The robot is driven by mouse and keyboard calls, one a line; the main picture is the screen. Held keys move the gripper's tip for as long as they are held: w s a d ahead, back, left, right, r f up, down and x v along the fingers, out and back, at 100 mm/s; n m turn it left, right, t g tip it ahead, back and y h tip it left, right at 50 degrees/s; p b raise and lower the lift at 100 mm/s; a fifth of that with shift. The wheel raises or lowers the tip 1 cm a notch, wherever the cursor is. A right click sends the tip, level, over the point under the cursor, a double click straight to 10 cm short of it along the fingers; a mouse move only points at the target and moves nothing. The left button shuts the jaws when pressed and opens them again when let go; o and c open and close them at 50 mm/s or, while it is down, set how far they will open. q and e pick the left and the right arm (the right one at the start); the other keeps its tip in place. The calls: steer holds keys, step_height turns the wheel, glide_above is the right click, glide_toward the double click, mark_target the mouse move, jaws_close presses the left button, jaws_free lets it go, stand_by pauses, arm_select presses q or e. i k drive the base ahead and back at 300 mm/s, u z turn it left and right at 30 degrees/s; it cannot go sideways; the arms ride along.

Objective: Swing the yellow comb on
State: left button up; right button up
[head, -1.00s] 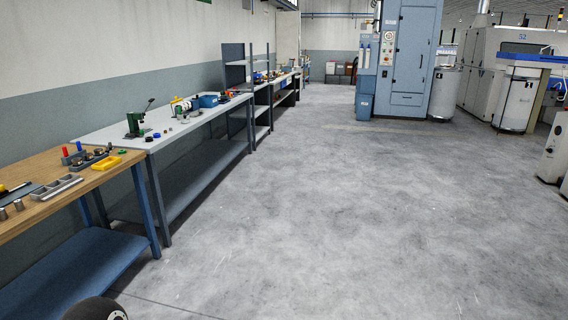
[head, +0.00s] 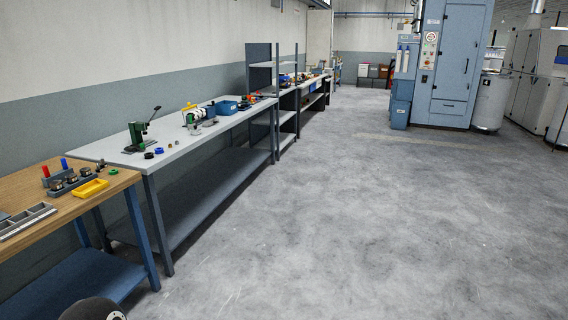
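I cannot make out a comb for certain at this distance. A small machine with a yellow part (head: 189,113) stands on the grey-topped bench (head: 190,147), beside a blue box (head: 226,107); whether the yellow part is a comb is too small to tell. A yellow tray (head: 91,188) lies on the wooden bench (head: 112,186) at the near left. A green press with a dark lever (head: 139,134) stands on the grey-topped bench. Neither of my grippers is in view.
A holder with metal parts (head: 70,181) and a grey compartment tray (head: 27,220) lie on the wooden bench. Shelving (head: 262,68) stands beyond the grey bench. A blue cabinet (head: 452,65) stands at the back right. The concrete floor (head: 350,220) is clear.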

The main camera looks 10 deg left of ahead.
mark_target(189, 106)
steer(key=u, duration=0.1)
steer(key=i, duration=1.4)
steer(key=u, duration=0.45)
steer(key=i, duration=1.45)
steer(key=u, duration=0.4)
steer(key=i, duration=1.5)
steer(key=u, duration=0.8)
steer(key=i, duration=0.2)
steer(key=z, duration=2.65)
steer(key=i, duration=0.45)
steer(key=z, duration=0.15)
